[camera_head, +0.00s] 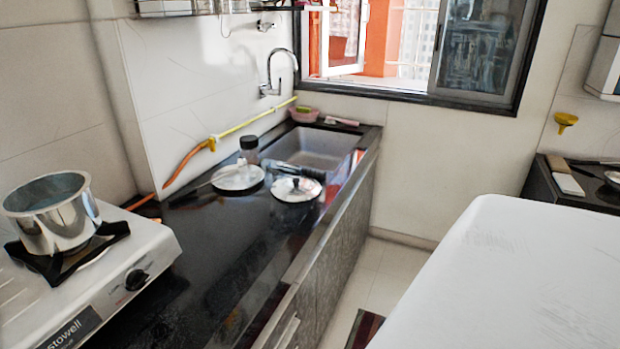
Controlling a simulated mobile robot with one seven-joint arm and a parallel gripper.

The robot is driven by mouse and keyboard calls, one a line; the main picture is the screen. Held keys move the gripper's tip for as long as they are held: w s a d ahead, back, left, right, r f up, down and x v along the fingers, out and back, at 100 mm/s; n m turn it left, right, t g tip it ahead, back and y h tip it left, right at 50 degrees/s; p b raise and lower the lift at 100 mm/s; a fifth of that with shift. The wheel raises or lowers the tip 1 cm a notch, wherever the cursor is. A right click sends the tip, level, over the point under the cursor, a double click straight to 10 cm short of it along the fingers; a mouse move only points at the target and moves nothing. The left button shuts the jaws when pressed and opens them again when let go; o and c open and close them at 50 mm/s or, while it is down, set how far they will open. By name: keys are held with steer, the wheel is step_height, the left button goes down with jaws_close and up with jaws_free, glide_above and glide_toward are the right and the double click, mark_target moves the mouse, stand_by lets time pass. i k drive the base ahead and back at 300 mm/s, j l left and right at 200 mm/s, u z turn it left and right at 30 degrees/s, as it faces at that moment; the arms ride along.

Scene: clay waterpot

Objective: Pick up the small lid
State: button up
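A small round metal lid (298,194) with a dark knob lies on the black counter, just in front of the sink and near the counter's front edge. A second round, pale plate or lid (238,181) lies to its left; a thin utensil seems to rest across it. I cannot tell for sure whether this second piece is a lid. The two lie close together. My gripper is not in view.
A steel pot (62,228) stands on the white stove (125,275) at left. A dark-capped jar (249,150) stands behind the plate. The sink (312,150) lies beyond the lid. The counter (215,255) is mostly clear nearer me. A large white surface (510,275) fills the lower right.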

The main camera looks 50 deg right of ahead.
mark_target(293, 188)
steer(key=z, duration=1.4)
